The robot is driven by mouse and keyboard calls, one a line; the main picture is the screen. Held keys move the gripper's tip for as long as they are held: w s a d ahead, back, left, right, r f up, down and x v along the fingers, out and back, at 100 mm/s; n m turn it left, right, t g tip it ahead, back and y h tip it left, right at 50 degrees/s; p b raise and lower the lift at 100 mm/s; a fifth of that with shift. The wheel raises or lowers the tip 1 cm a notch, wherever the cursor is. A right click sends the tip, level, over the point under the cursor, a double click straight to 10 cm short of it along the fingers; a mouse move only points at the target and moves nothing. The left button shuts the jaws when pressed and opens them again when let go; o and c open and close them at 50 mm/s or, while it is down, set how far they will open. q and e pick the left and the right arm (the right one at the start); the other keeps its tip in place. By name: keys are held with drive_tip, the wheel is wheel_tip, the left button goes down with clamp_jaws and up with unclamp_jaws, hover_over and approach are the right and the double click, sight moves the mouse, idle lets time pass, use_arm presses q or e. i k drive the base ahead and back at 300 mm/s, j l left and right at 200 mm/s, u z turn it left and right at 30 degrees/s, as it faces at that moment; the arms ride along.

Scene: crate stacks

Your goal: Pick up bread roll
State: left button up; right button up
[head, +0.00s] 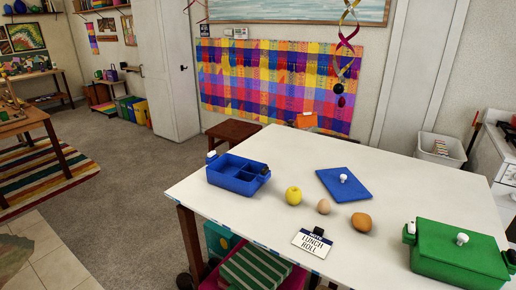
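The bread roll (361,222) is a small rounded brown piece. It lies on the white table (400,177), right of a brown egg (323,206) and apart from it. A yellow apple (293,195) sits further left. An open blue lunch box (232,186) with compartments stands at the table's left, and the compartments look empty. Its blue lid (333,190) with a white knob lies flat behind the egg and roll. Neither of my grippers is in view.
A green box (440,253) with its lid on stands at the right front. A "LUNCH ROLL" card (312,243) with a black clip lies near the front edge. A wooden stool (232,132) stands behind the table. The tabletop's back right is clear.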

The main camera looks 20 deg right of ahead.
sight(361, 221)
drive_tip(key=z, duration=1.4)
drive_tip(key=l, duration=0.3)
drive_tip(key=k+z, duration=0.05)
